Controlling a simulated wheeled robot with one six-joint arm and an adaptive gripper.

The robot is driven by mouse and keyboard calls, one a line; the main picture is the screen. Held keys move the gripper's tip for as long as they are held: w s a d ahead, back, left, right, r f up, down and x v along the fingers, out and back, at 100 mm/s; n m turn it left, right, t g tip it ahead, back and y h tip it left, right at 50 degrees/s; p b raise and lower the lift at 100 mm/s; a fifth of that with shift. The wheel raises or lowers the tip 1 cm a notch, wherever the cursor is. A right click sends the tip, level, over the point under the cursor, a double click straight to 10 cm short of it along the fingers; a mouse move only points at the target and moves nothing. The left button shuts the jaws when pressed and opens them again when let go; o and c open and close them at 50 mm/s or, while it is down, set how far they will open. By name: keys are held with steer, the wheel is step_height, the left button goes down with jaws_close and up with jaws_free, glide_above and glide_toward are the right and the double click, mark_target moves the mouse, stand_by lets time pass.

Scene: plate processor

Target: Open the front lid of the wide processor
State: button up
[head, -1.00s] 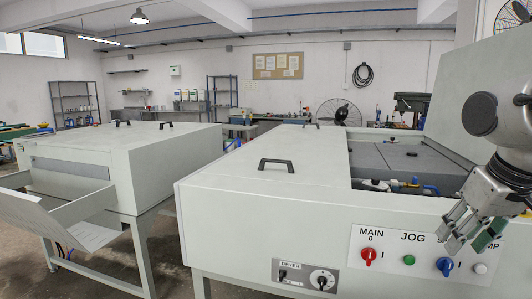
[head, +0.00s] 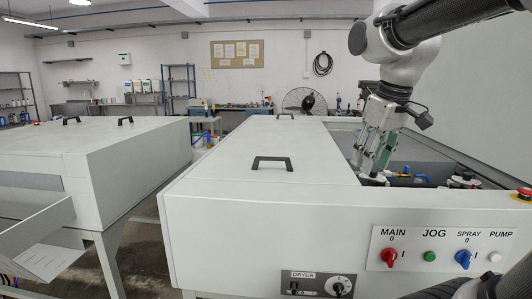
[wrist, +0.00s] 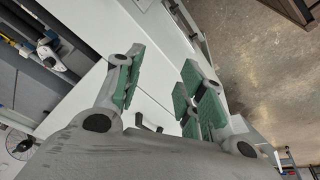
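The wide processor (head: 215,215) fills the front of the head view. Its pale grey lid (head: 235,140) lies flat and closed. A black handle (head: 272,161) is on the lid's near part and another handle (head: 285,116) is farther back. My gripper (head: 369,166) points down at the lid's right edge, right of the near handle and apart from it. In the wrist view my gripper (wrist: 160,72) has its green-padded fingers spread, with nothing seen between them but the pale surface below. A small dark shape beyond them may be a handle; I cannot tell.
A large raised panel (head: 470,95) stands at the right beside the processor's open bay (head: 420,165). The control panel (head: 440,248) is on the front. Another processor (head: 95,150) stands at the left, with a floor gap between.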

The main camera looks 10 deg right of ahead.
steer(key=w+a+r+n+g, duration=0.1)
steer(key=w+a+r+n, duration=0.15)
steer(key=w, duration=0.55)
steer(key=w+a+r+n+g, duration=0.1)
steer(key=w+a+r+n, duration=0.15)
steer(key=w, duration=0.65)
steer(key=w+a+f+n, duration=0.1)
steer(key=w+a+n, duration=0.1)
steer(key=w, duration=0.3)
steer(key=w+a+f+n+g, duration=0.1)
steer(key=w+a+f+n, duration=0.1)
steer(key=w+a, duration=0.2)
steer(key=w+a+f+n, duration=0.2)
steer(key=w+a, duration=0.1)
steer(key=w, duration=0.5)
steer(key=shift+f, duration=0.15)
steer(key=shift+w+a+f, duration=0.1)
steer(key=shift+w+f, duration=0.1)
steer(key=shift+f, duration=0.35)
step_height(320, 180, down, 7)
steer(key=shift+r, duration=0.1)
jaws_close()
